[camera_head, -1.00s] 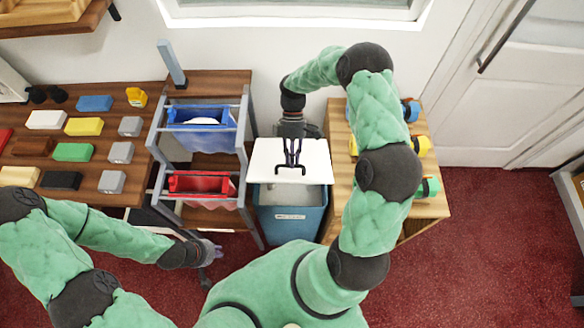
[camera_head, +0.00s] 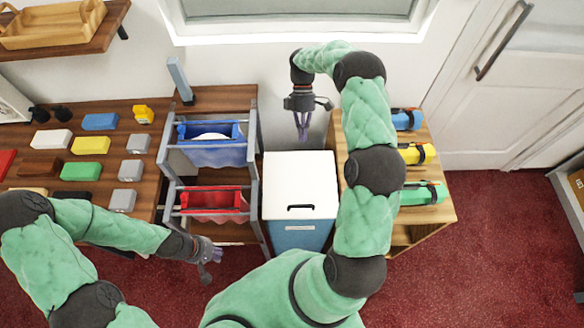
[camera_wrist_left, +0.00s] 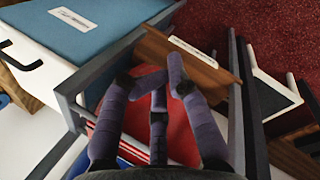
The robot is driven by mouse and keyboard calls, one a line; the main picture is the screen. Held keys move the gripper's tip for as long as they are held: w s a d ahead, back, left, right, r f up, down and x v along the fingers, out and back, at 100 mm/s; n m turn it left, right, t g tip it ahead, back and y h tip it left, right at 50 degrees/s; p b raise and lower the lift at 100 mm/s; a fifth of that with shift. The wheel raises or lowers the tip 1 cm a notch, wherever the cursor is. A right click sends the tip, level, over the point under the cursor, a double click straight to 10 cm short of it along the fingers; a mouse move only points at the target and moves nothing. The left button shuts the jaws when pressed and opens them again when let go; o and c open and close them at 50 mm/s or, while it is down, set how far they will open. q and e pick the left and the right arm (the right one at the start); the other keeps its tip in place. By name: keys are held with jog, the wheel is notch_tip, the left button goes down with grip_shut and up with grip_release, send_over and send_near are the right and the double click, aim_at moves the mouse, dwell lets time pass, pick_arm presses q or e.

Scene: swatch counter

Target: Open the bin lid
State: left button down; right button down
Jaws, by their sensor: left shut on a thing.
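The bin (camera_head: 298,237) is blue with a white lid (camera_head: 300,175), which lies flat on top of it. A black handle (camera_head: 300,207) sits near the lid's front edge; the lid also shows in the left wrist view (camera_wrist_left: 22,58). My right gripper (camera_head: 303,130) hangs behind the lid near the wall, fingers down, clear of the handle; their gap is too small to judge. My left gripper (camera_head: 212,262) is low in front of the rack. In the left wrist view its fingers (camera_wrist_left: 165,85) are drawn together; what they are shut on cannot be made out.
A rack with a blue tray (camera_head: 212,152) and a red tray (camera_head: 216,204) stands close left of the bin. A wooden shelf unit (camera_head: 440,213) with coloured rolls stands close right. A table with several blocks is at far left. Red floor (camera_head: 480,270) is free at right.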

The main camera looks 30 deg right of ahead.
pick_arm(q)
jog(key=w+d+r+n+g+h, duration=0.25)
jog(key=d+r+n+h, duration=0.2)
jog(key=d+n, duration=0.3)
jog(key=w+d+r+n+g+h, duration=0.1)
jog(key=w+d+r+n+h, duration=0.35)
jog(key=d, duration=0.45)
jog(key=w+d+r+n+g+h, duration=0.25)
jog(key=d+n+h, duration=0.25)
jog(key=d+n, duration=0.3)
jog(key=x, duration=0.9)
jog(key=shift+d+r+n, duration=0.2)
jog(key=shift+r+n, duration=0.1)
jog(key=shift+r, duration=0.1)
pick_arm(e)
jog(key=c, duration=1.1)
grip_release()
